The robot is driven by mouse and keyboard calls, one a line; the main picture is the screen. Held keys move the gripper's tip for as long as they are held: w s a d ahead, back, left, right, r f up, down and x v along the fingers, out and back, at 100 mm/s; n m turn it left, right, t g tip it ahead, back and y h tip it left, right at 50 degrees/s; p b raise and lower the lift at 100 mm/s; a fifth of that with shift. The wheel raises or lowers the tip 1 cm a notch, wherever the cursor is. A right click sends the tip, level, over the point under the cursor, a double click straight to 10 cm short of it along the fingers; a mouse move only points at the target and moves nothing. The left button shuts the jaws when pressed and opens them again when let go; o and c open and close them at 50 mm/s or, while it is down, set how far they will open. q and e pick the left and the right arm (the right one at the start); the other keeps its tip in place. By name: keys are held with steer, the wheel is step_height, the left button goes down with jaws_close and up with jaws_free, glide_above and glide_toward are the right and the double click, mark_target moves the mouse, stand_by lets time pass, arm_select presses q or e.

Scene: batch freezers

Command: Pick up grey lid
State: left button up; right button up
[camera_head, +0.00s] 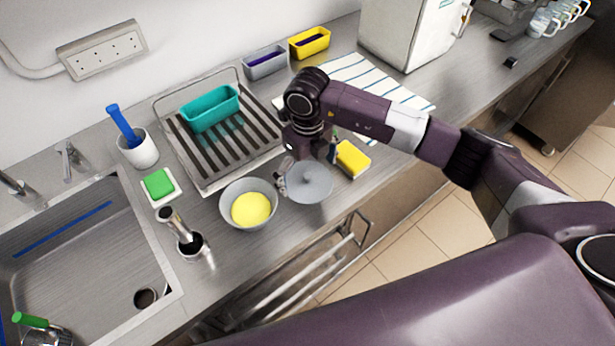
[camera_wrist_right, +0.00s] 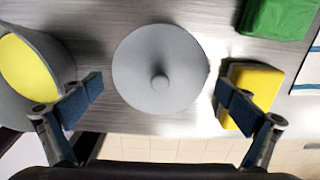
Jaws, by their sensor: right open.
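The grey lid (camera_head: 309,184) is a round disc with a small central knob, lying flat on the steel counter near its front edge. It also shows whole in the right wrist view (camera_wrist_right: 160,69), with the knob facing the camera. My right gripper (camera_head: 308,163) is above the lid, pointing down. In the wrist view its two fingers (camera_wrist_right: 158,89) are wide apart and empty, one on each side of the knob. Part of the lid's far side is hidden by the gripper in the head view. My left gripper is not in view.
A grey bowl with yellow contents (camera_head: 249,204) stands left of the lid. A yellow sponge (camera_head: 353,159) lies close on the right, beside the right finger in the wrist view. A green block (camera_wrist_right: 278,17) lies beyond. A rack (camera_head: 203,186) holds a teal container (camera_head: 211,107).

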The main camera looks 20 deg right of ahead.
steer(key=shift+c, duration=0.3)
steer(key=c, duration=1.3)
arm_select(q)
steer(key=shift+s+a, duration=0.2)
arm_select(e)
jaws_close()
